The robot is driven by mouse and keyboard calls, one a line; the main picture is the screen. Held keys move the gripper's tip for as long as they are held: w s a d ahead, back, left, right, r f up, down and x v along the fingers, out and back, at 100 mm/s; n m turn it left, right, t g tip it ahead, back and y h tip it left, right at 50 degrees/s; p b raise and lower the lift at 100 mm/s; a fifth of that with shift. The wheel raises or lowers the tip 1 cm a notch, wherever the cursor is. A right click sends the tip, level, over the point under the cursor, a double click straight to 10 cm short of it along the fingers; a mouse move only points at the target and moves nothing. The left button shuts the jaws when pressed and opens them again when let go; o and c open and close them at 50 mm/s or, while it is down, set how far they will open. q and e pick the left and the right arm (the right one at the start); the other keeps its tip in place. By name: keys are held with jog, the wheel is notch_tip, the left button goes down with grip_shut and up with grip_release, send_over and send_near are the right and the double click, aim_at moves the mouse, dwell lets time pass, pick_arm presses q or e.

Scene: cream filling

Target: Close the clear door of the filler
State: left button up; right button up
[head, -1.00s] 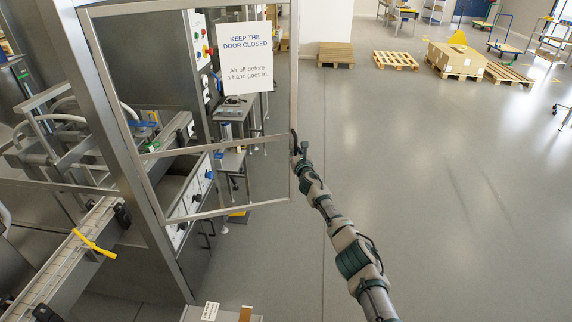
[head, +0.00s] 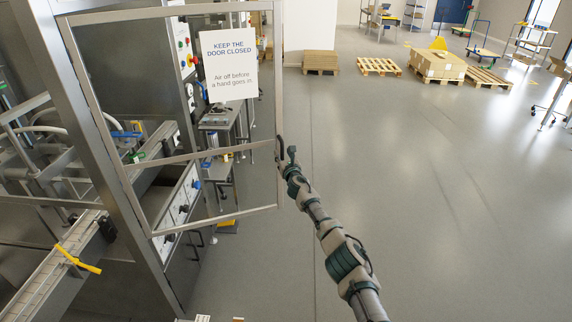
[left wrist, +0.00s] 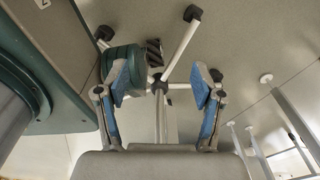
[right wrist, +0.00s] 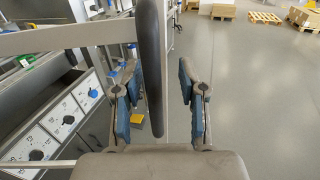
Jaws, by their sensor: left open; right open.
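The clear door (head: 200,154) of the filler is a metal-framed pane with a "keep the door closed" sign (head: 229,64). It stands open, swung out from the machine post (head: 98,150) at left. Its dark upright handle (head: 279,149) is on the free right edge. My right gripper (head: 286,152) is open at this handle. In the right wrist view the handle (right wrist: 152,70) stands between the open fingers (right wrist: 160,98), nearer the left finger; I cannot tell whether it touches. My left gripper (left wrist: 160,95) is open and empty, seen only in its wrist view.
A conveyor (head: 52,262) with a yellow clamp (head: 78,259) runs at lower left. A control panel with knobs (head: 178,205) shows behind the door. A wheeled base (left wrist: 160,75) is beyond my left gripper. The floor at right is clear, with pallets (head: 379,67) far back.

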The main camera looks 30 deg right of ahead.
jog(key=shift+s+r, duration=0.25)
jog(key=f+v, duration=0.1)
jog(key=v, duration=1)
jog(key=shift+a, duration=0.35)
